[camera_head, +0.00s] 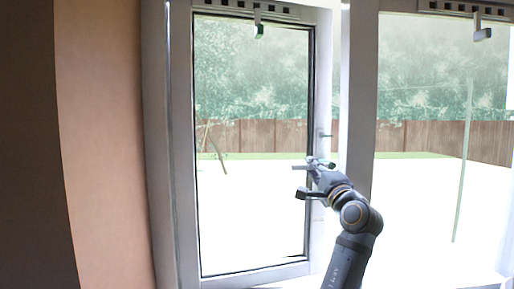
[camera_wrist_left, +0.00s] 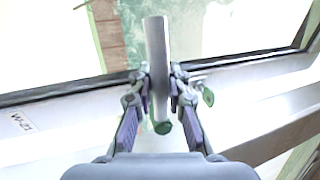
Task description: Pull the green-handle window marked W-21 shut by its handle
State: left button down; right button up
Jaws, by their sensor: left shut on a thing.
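The window marked W-21 (camera_head: 184,150) is a tall pale-framed sash in the left part of the head view. Its W-21 label (camera_wrist_left: 20,123) shows on the frame at the left of the left wrist view. Its handle (camera_wrist_left: 158,60) is a grey bar with a green end (camera_wrist_left: 163,127). My left gripper (camera_head: 313,165) is at the sash's right side, about mid-height or lower. In the left wrist view my left gripper (camera_wrist_left: 159,82) has its fingers on both sides of the bar, shut on it. How far the sash stands open is hard to tell. My right gripper is not in view.
A second window (camera_head: 430,150) is on the right, with a grey fitting (camera_head: 482,35) at its top. A green-tipped fitting (camera_head: 259,31) hangs above the left sash. A small lever (camera_head: 325,135) sticks out above my gripper. A plain wall (camera_head: 105,150) is at the left.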

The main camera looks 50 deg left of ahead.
pick_arm(q)
jog(key=shift+m+t+h, duration=0.4)
jog(key=shift+m+t, duration=0.3)
jog(key=shift+t, duration=0.1)
jog(key=s+d, duration=0.2)
jog(key=s, duration=0.1)
jog(key=shift+d, duration=0.35)
jog(key=shift+s, duration=0.1)
jog(key=shift+s+d+m+t+h, duration=0.3)
jog(key=shift+s+d+t+h, duration=0.25)
jog(key=shift+s+d, duration=0.35)
jog(key=shift+s, duration=0.15)
jog(key=shift+s+d+m+t+h, duration=0.15)
jog(key=shift+s+d+t, duration=0.15)
jog(key=shift+s, duration=0.15)
jog(key=shift+s+d+m+t+h, duration=0.15)
jog(key=shift+s+d+t, duration=0.1)
jog(key=shift+s, duration=0.15)
jog(key=c, duration=1.1)
grip_release()
jog(key=o, duration=1)
